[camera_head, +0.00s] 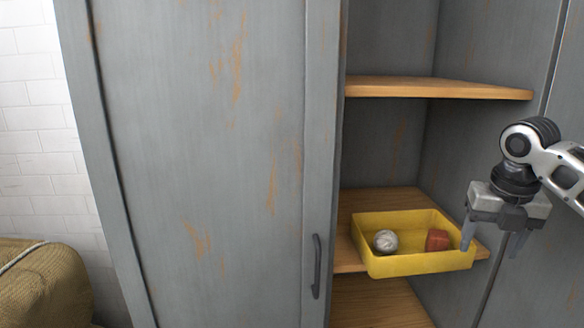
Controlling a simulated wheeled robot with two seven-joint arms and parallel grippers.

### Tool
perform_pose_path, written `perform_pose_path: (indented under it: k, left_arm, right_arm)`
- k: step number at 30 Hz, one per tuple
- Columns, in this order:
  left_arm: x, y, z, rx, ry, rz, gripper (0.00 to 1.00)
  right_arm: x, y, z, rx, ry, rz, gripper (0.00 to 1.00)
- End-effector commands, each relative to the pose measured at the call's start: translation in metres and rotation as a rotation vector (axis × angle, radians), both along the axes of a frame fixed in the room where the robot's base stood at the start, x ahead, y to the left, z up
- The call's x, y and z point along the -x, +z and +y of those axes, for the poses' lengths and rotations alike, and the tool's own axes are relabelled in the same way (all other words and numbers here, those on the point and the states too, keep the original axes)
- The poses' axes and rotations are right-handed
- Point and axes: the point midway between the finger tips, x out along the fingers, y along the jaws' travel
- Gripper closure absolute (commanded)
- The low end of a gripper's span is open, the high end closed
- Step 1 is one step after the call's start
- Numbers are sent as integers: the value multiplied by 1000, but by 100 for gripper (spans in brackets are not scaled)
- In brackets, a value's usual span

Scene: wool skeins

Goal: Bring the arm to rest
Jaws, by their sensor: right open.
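My right gripper (491,243) hangs at the right, fingers pointing down and apart, with nothing visible between them. Its left finger overlaps the right end of a yellow tray in the picture; I cannot tell whether they touch. The yellow tray (415,264) sits on a wooden shelf in the cabinet. Inside it lie a whitish-grey wool skein (385,241) at the left and a red-brown skein (437,240) at the right. My left gripper is not in view.
The grey cabinet has a closed door (205,150) with a dark handle (316,265) left of the open compartment. An upper wooden shelf (435,88) is bare. A lower wooden board (375,305) shows below the tray. A brown woven object (40,285) stands at lower left.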

Motion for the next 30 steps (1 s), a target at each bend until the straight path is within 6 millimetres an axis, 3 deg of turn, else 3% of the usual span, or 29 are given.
perform_pose_path:
  k: [1, 5, 11, 17, 20, 24, 30]
  left_arm:
    - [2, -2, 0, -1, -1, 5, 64]
    - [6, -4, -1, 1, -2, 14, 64]
    - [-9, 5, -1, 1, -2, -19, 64]
    - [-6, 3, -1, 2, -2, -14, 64]
    - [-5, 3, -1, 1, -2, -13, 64]
    - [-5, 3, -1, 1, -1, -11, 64]
    - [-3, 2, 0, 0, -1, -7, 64]
  right_arm:
    - [-2, -15, 9, -10, -18, -2, 38]
    - [-9, -42, 26, -39, -89, -33, 38]
    - [-15, -91, 58, -114, -225, -83, 38]
    - [-11, -156, 104, -256, -430, -134, 38]
    - [2, -199, 137, -383, -595, -152, 38]
    - [34, -256, 182, -615, -917, -151, 38]
    - [97, -308, 217, -947, -1440, -97, 38]
